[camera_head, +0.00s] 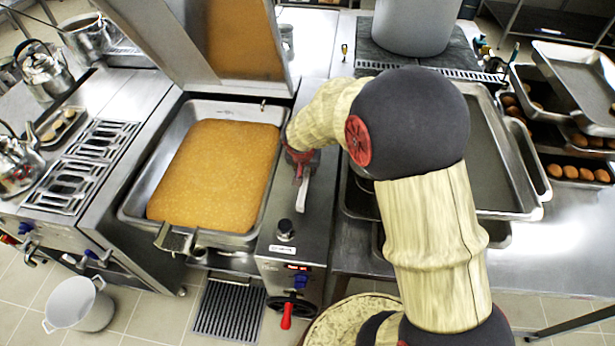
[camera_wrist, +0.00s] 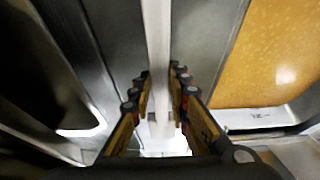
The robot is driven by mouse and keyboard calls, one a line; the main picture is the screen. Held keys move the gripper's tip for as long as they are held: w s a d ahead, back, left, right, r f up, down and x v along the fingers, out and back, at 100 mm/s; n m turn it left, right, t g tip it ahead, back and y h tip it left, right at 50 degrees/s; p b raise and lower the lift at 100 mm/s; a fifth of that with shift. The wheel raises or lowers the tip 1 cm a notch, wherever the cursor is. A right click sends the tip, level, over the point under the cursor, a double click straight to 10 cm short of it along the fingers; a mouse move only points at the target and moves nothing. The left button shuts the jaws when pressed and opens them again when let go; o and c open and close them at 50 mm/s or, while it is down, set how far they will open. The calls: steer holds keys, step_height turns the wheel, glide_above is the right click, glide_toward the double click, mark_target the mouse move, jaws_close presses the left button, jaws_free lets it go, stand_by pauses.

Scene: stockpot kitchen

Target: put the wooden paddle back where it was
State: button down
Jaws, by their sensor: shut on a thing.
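My gripper (camera_head: 301,160) is over the narrow steel counter strip just right of the pan of orange-brown liquid. In the wrist view my gripper (camera_wrist: 159,90) has its fingers on both sides of a pale, narrow bar, which I take to be the wooden paddle (camera_wrist: 157,35). It runs up out of that view between the fingers. In the head view a short pale piece of the paddle (camera_head: 303,196) shows below the gripper. The rest of it is hidden by the gripper and arm or out of view. I cannot tell whether it touches the steel.
The tilting pan (camera_head: 129,205) with its raised lid (camera_head: 165,45) is left of the gripper. A knob (camera_head: 285,231) stands on the strip. Large trays (camera_head: 520,190) are to the right, a big pot (camera_head: 413,25) behind. A white pot (camera_head: 78,305) is on the floor.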

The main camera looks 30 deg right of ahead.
steer(key=f, duration=0.2)
steer(key=f+b, duration=0.1)
steer(key=shift+w+d+f, duration=0.1)
steer(key=shift+d+f, duration=0.15)
steer(key=shift+f, duration=0.15)
steer(key=c, duration=1.7)
jaws_free()
steer(key=p+v, duration=0.2)
steer(key=v, duration=1)
steer(key=shift+d, duration=0.1)
steer(key=s+a+r+n, duration=0.2)
steer(key=s+r, duration=0.5)
steer(key=r, duration=0.4)
steer(key=s+a+r+n+y, duration=0.1)
steer(key=s+r, duration=0.1)
steer(key=s, duration=0.3)
steer(key=s+a+r+n+t, duration=0.1)
steer(key=s+a+r+n, duration=0.1)
steer(key=s, duration=0.4)
steer(key=s+a+r+n+y, duration=0.1)
steer(key=s+a+r, duration=0.1)
steer(key=s, duration=0.3)
steer(key=shift+s+a+r+n+t+y, duration=0.2)
steer(key=shift+r+n+t+y, duration=0.15)
steer(key=shift+r, duration=0.4)
steer(key=shift+f, duration=0.1)
